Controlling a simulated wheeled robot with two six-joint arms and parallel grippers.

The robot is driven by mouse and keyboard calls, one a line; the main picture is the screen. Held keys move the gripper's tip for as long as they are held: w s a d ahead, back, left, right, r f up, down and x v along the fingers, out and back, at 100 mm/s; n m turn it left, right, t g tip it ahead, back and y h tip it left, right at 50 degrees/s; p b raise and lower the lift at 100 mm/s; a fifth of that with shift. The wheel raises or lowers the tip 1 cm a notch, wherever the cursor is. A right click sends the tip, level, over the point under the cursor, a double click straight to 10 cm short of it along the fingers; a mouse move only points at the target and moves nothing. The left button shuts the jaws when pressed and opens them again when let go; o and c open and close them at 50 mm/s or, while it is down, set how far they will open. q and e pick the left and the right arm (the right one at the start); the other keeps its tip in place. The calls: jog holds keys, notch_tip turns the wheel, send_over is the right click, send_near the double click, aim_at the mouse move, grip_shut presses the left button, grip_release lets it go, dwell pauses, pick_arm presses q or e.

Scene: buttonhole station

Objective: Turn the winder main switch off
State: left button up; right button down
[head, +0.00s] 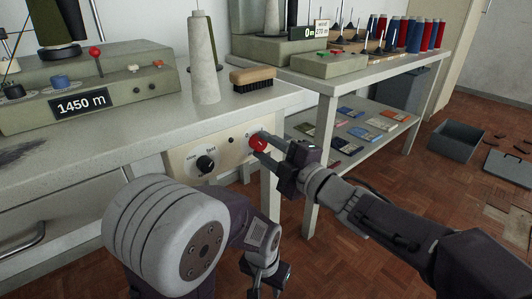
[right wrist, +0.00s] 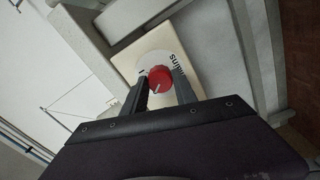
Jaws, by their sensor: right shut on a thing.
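The winder main switch is a red rotary knob (head: 257,143) on the cream panel (head: 222,152) at the front of the left bench. My right gripper (head: 262,146) reaches it from the right, and its fingers are shut on the knob's sides. In the right wrist view the red knob (right wrist: 160,77) sits between the two fingertips (right wrist: 160,88), on a round white label with partly covered dark lettering. A pale line marks the knob's face. My left gripper (head: 265,284) hangs low in front of the bench, empty, its fingers apart.
A black speed dial (head: 205,164) sits left of the red knob on the same panel. A grey thread cone (head: 203,60) and a brush (head: 252,78) stand on the bench above. A shelved table (head: 350,78) with spools stands to the right.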

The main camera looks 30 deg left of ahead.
jog(key=shift+f+n+b, duration=0.1)
jog(key=shift+n+b, duration=0.25)
jog(key=shift+n, duration=0.55)
jog(key=c, duration=1)
grip_release()
jog(key=shift+o, duration=0.2)
